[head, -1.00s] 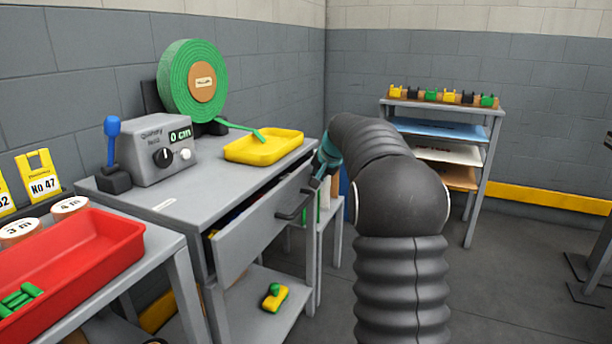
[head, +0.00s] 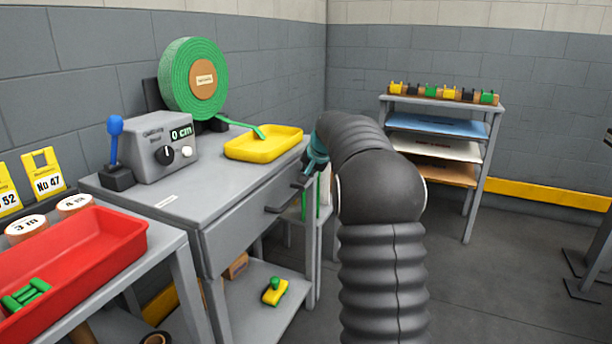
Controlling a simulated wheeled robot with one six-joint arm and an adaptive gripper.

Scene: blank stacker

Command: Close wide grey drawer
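The wide grey drawer (head: 240,232) is under the top of the grey workbench (head: 185,190). Its front looks flush, or nearly so, with the bench frame, and no opening or contents show above it. Its dark bar handle (head: 283,204) is on the front, towards the right end. My gripper (head: 307,176), with a teal part behind it, is at the right end of the drawer front, close to the handle. Whether it touches the handle or the front cannot be told. Its fingers are small and partly hidden by my arm, so their opening is unclear.
On the bench stand a yellow tray (head: 264,145), a green roll (head: 194,80) and a grey control box (head: 160,148). A red tray (head: 110,232) is on the left table. A shelf rack (head: 440,150) stands at the back right.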

